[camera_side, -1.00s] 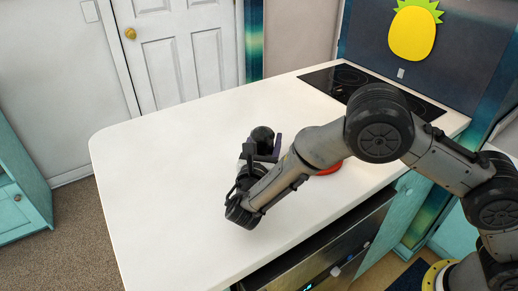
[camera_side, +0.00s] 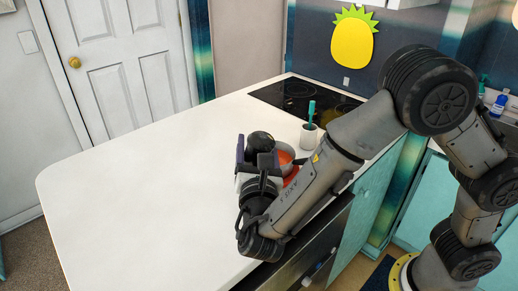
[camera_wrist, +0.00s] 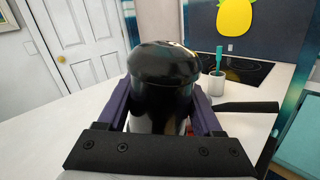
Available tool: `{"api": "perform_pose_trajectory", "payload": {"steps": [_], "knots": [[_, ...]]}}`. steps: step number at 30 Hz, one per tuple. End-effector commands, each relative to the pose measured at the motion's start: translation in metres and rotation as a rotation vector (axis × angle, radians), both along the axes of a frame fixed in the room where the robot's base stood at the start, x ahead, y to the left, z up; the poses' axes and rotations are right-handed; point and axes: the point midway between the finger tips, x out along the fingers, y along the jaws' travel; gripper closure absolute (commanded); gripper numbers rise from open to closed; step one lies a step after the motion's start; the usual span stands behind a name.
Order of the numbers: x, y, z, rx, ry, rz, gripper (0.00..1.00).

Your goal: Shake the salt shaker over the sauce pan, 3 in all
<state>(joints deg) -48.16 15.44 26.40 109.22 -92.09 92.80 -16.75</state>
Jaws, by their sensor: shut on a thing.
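The salt shaker (camera_wrist: 162,90) is glossy black with a domed top. In the wrist view it stands between the two purple fingers of my gripper (camera_wrist: 160,105), which is shut on it. In the side view the shaker's black dome (camera_side: 260,142) shows above my gripper (camera_side: 256,162), roughly upright. The sauce pan (camera_side: 287,153), with a red-orange inside, is just behind and right of my gripper, partly hidden by it and my arm. In the wrist view its dark handle (camera_wrist: 248,107) sticks out to the right. I cannot tell whether the shaker is over the pan.
A white cup (camera_side: 309,136) with a teal utensil (camera_side: 311,112) stands behind the pan. A black cooktop (camera_side: 290,97) is at the counter's far end. The white counter (camera_side: 130,185) is clear on the left. A blue bottle (camera_side: 499,105) stands at the far right.

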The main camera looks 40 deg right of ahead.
Motion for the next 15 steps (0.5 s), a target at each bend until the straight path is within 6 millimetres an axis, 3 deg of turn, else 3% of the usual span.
{"api": "perform_pose_trajectory", "payload": {"steps": [2,8,15], "knots": [[0.014,-0.002,0.007,0.051,-0.076,0.034,0.97],[0.053,-0.037,0.019,0.159,-0.228,0.067,0.97],[0.084,-0.108,0.026,0.274,-0.414,0.018,0.97]]}}
